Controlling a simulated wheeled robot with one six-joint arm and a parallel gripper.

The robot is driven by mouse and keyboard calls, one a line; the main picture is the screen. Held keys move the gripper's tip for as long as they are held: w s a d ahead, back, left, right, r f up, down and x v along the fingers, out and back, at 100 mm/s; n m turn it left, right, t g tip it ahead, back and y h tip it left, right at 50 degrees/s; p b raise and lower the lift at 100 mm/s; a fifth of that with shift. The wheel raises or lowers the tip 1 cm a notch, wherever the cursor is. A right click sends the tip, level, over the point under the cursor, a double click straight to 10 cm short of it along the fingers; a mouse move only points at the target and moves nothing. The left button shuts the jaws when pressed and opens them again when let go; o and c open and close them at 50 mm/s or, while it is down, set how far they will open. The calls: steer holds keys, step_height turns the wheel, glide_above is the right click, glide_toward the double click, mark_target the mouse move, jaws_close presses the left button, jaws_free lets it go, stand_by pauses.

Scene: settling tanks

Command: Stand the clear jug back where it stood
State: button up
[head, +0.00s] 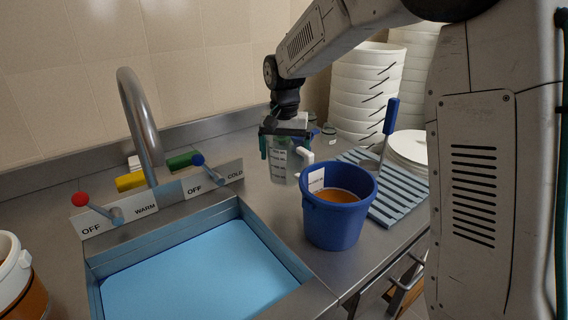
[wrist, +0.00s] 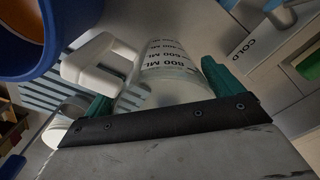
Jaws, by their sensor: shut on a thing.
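The clear jug (head: 281,166) has dark measuring marks and a white handle (head: 305,158). It is upright behind and left of the blue bucket, over the steel counter. My gripper (head: 286,145) is shut on the jug from above, with its green fingers on either side of the upper part. In the wrist view the jug (wrist: 168,72) sits between the two fingers of my gripper (wrist: 155,92), its marks facing the camera and its handle on the left. I cannot tell whether its base touches the counter.
The blue bucket (head: 338,228) of amber liquid stands close to the jug's right. A blue-grey slatted mat (head: 399,202), a blue-handled tool (head: 390,117) and stacked white buckets (head: 362,88) lie beyond. The sink (head: 200,280), tap (head: 140,110) and levers are left.

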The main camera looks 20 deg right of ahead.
mark_target(285, 163)
steer(key=shift+f, duration=1.85)
steer(key=shift+f, duration=0.1)
steer(key=o, duration=0.7)
step_height(285, 163, up, 11)
steer(key=s+d+r+n, duration=0.15)
steer(key=s+r, duration=0.25)
steer(key=s, duration=0.6)
steer(key=s+f+n, duration=0.1)
steer(key=s+f, duration=0.1)
steer(key=s, duration=0.6)
steer(key=s+d+f+n, duration=0.1)
steer(key=s, duration=0.8)
steer(key=s+d+f+n+t, duration=0.1)
steer(key=s+f+n, duration=0.1)
steer(key=s, duration=0.7)
steer(key=shift+s+d+f, duration=0.15)
steer(key=shift+d+f, duration=0.05)
steer(key=shift+f, duration=0.1)
